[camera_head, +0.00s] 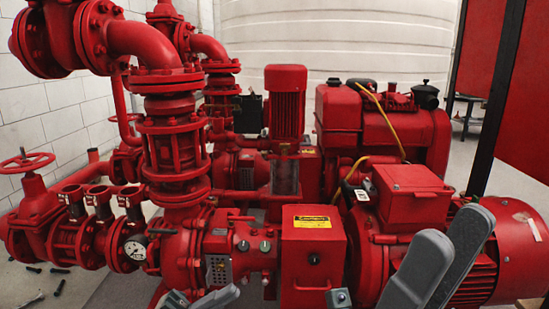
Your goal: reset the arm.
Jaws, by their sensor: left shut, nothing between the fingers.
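My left gripper (200,299) is only partly in view at the bottom edge, left of centre. Its grey fingertips are low in front of the red pump and hold nothing that I can see. My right gripper (442,258) shows at the lower right as two large, grey, round-ended fingers close to the camera. They overlap in the picture, so I cannot tell how far apart they are. They cover part of the red motor (521,245) behind them.
A red fire pumpset fills the view, with thick pipes (140,44), a valve handwheel (27,160), a pressure gauge (135,249) and a box with a yellow label (313,222). Small dark parts (59,287) lie on the floor at left. A dark post (499,95) stands at right.

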